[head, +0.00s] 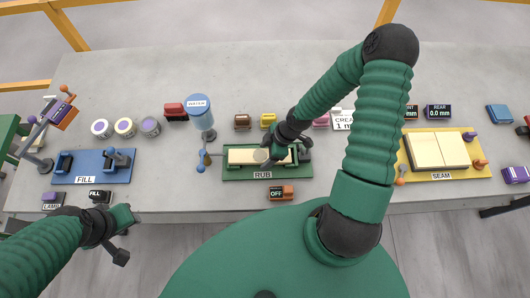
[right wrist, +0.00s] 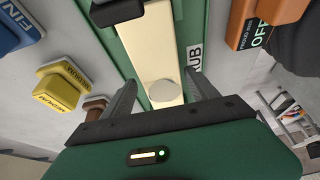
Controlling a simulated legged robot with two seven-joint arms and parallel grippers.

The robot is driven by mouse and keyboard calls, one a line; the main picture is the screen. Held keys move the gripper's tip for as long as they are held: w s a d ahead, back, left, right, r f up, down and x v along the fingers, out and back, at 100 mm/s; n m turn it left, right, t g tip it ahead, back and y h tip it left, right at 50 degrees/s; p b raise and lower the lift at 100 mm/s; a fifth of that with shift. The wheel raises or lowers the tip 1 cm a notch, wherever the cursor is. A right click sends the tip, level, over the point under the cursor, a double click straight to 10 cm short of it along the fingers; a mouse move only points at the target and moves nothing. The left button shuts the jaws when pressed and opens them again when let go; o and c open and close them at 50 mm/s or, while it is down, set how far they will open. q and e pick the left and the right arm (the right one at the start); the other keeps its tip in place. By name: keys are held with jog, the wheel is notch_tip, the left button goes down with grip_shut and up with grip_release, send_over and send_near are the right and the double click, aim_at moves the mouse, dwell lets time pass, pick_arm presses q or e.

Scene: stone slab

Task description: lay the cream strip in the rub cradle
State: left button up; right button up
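The cream strip (head: 243,156) lies lengthwise on the green RUB cradle (head: 232,175), between its dark end blocks. In the right wrist view the strip (right wrist: 145,40) runs along the green bed (right wrist: 194,20), with a pale round disc (right wrist: 162,93) on it. My right gripper (head: 268,160) is over the right half of the cradle. Its fingers (right wrist: 160,90) are apart, one on each side of the strip; I cannot tell whether they touch it. My left gripper (head: 122,236) is off the slab's front edge at lower left, its fingers unclear.
The FILL board (head: 90,178) is at left and the yellow SEAM board (head: 474,180) at right. A blue WATER container (head: 200,115) stands beside the cradle. An orange OFF box (head: 281,193) sits in front. Small colored blocks lie behind. The slab's back (head: 270,75) is clear.

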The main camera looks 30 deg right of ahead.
jog(key=shift+w+d, duration=0.1)
jog(key=shift+d, duration=0.15)
jog(key=shift+a+r, duration=0.15)
jog(key=shift+a, duration=0.05)
jog(key=v, duration=0.5)
jog(key=shift+a+r, duration=0.2)
jog(key=shift+a, duration=0.05)
jog(key=s+r+m+g+h+p, duration=0.2)
jog(key=s+r+m, duration=0.2)
jog(key=r, duration=0.3)
jog(key=a+r+m+t+h, duration=0.2)
jog(key=a+r+m, duration=0.5)
jog(key=r+m, duration=0.15)
pick_arm(q)
jog(key=shift+s+b+x, duration=0.2)
jog(key=shift+b+x, duration=0.6)
jog(key=shift+b, duration=0.35)
jog(key=shift+s+b+x, duration=0.15)
jog(key=shift+b+x, duration=0.6)
jog(key=shift+b, duration=0.4)
jog(key=shift+s+b+x, duration=0.2)
jog(key=shift+b+x, duration=0.6)
jog(key=shift+b, duration=0.35)
pick_arm(e)
notch_tip(320, 180, down, 6)
jog(key=d, duration=0.1)
jog(key=shift+w+d+f+n, duration=0.2)
jog(key=shift+w+n, duration=0.05)
jog(key=shift+n, duration=0.2)
